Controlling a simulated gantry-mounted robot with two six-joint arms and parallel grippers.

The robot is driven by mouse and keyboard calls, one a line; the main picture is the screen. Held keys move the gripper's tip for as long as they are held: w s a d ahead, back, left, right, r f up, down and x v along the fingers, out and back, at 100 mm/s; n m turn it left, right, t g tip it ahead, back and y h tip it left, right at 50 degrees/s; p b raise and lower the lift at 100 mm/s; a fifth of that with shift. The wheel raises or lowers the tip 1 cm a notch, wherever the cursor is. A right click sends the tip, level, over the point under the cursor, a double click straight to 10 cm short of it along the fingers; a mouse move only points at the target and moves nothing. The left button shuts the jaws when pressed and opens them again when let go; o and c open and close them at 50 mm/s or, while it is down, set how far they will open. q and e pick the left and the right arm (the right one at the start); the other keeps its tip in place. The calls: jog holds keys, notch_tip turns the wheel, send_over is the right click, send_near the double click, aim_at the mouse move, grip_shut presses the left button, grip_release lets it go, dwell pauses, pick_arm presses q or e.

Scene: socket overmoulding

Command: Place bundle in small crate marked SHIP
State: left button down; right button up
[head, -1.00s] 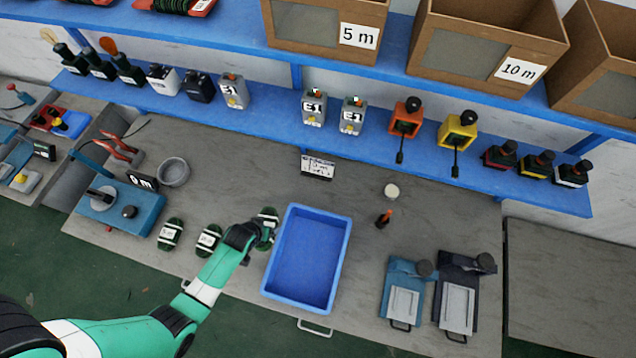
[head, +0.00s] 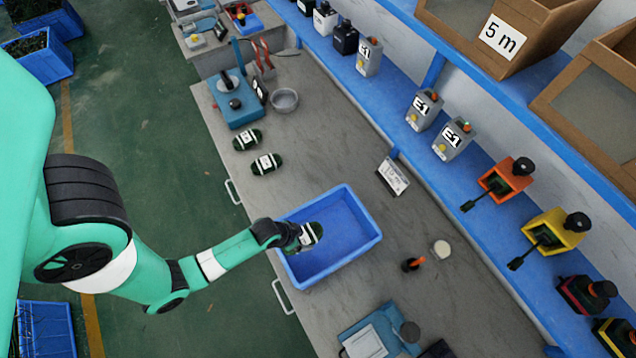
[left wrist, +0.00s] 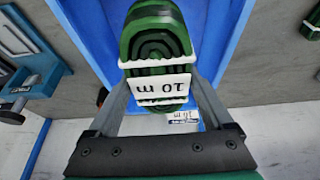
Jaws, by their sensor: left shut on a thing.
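My left gripper (head: 290,236) is shut on a dark green coiled cable bundle (head: 309,236) with white bands. The left wrist view shows this bundle (left wrist: 157,40) between the fingers, with a white label reading "10 m". It is over the near-left part of a blue open crate (head: 372,241) on the grey bench. I cannot tell whether it touches the crate floor. The visible crate interior is otherwise empty, and I see no SHIP mark on it. Two similar bundles, one nearer (head: 266,163) and one farther (head: 247,139), lie on the bench. My right gripper is not in view.
A blue device (head: 238,108) and grey bowl (head: 285,100) stand at the bench's far end. A small label card (head: 393,177), white round item (head: 441,249) and orange-tipped tool (head: 412,264) are beyond the crate. More blue crates (head: 38,62) stand on the green floor.

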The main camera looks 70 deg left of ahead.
pick_arm(q)
notch_tip(320, 180, down, 13)
jog(key=b, duration=0.8)
jog(key=shift+b, duration=0.3)
jog(key=shift+f+b, duration=0.9)
jog(key=shift+f, duration=1.4)
jog(key=shift+r, duration=0.1)
jog(key=shift+f, duration=0.25)
grip_release()
jog(key=shift+r, duration=0.15)
